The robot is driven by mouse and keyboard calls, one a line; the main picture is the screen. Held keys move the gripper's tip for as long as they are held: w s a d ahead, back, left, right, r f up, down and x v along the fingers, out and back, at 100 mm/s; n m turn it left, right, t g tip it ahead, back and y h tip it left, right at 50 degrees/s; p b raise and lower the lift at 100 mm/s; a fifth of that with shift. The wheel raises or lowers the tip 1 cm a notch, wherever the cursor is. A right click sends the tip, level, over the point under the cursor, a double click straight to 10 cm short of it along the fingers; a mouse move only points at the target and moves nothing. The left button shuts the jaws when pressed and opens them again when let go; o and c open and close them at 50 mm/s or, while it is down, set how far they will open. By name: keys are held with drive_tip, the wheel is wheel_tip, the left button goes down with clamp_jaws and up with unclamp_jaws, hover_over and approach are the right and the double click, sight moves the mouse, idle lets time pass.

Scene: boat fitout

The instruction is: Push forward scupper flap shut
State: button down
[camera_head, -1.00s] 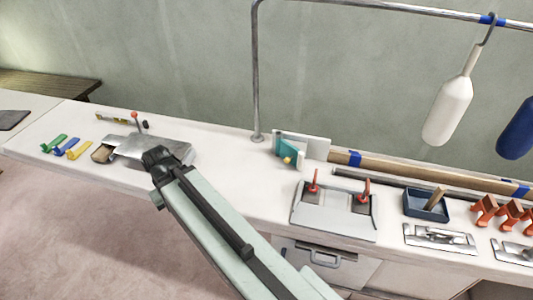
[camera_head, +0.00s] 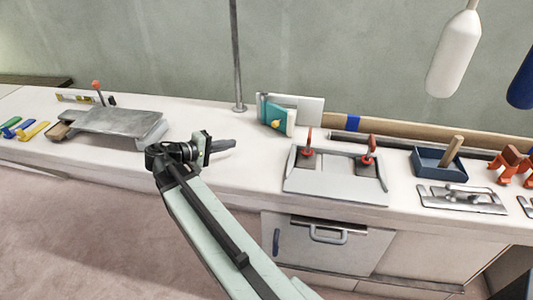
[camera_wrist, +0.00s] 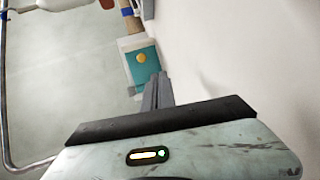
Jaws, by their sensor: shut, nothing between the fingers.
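The scupper flap is a small teal panel (camera_head: 270,111) with a yellow knob (camera_head: 275,124), at the left part of an upright white plate (camera_head: 308,108) at the back of the counter. The flap stands out at an angle from the plate, so it looks ajar. My gripper (camera_head: 234,144) is shut and empty, its fingers pointing right above the counter, in front and to the left of the flap and apart from it. In the wrist view, the teal flap (camera_wrist: 147,72) and its knob (camera_wrist: 141,58) lie just beyond my closed fingertips (camera_wrist: 159,76).
A grey panel with red-handled clamps (camera_head: 336,175) lies to the right. A grey plate (camera_head: 115,122) is on the left. The counter between my gripper and the flap is clear.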

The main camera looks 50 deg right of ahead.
sight(273, 125)
drive_tip(key=shift+d+r+g+h+b, duration=0.2)
drive_tip(key=shift+d+g+h+b, duration=0.1)
drive_tip(key=shift+d+h+b, duration=0.55)
drive_tip(key=shift+s+d+r+h, duration=0.1)
drive_tip(key=shift+d+r+h, duration=0.15)
drive_tip(key=shift+r, duration=0.2)
drive_tip(key=d, duration=0.4)
drive_tip(key=s+d, duration=0.1)
drive_tip(key=d, duration=0.4)
drive_tip(key=s+d+f, duration=0.1)
drive_tip(key=d, duration=0.3)
drive_tip(key=shift+s+d+f+b, duration=0.1)
drive_tip(key=shift+s+d+b, duration=0.05)
drive_tip(key=shift+d+b, duration=0.15)
